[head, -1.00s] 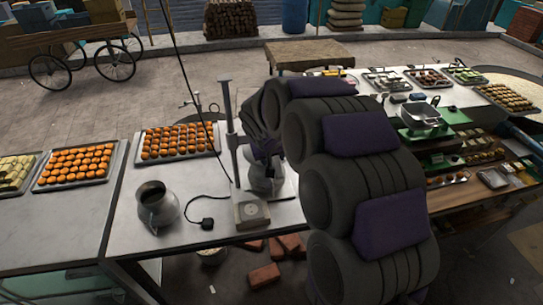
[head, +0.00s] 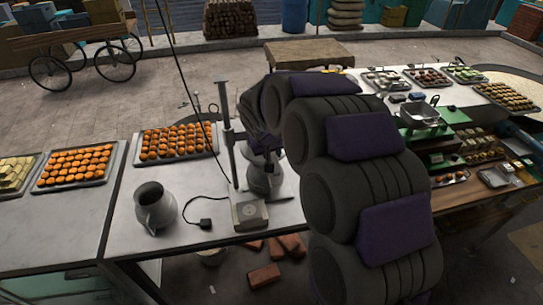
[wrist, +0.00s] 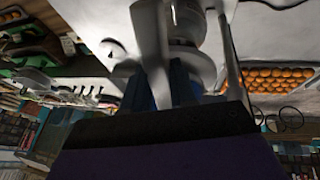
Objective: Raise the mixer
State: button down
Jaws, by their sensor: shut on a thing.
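The mixer has a tall grey post (head: 228,135) and a pale base with a dial (head: 249,211), standing on the metal table. A grey metal pot (head: 263,178) stands beside the post, below my gripper (head: 261,148). In the head view my arm and gripper hide most of the mixer's head. In the wrist view the blue fingers of my gripper (wrist: 160,88) are shut on a grey part of the mixer (wrist: 150,35). A rounded metal shape, partly hidden, shows just beyond the fingers.
A second metal jug (head: 156,206) stands on the table (head: 140,243) to the left, with a black plug and cord (head: 207,223) near it. A tray of orange sweets (head: 177,144) lies behind the jug. Bricks (head: 264,276) lie on the ground in front.

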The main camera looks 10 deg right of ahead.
notch_tip(320, 180, up, 10)
dwell(0.3)
jog(key=c, duration=0.9)
grip_release()
jog(key=shift+a, duration=0.1)
jog(key=b+v, duration=0.2)
jog(key=v, duration=1.5)
jog(key=shift+a, duration=0.15)
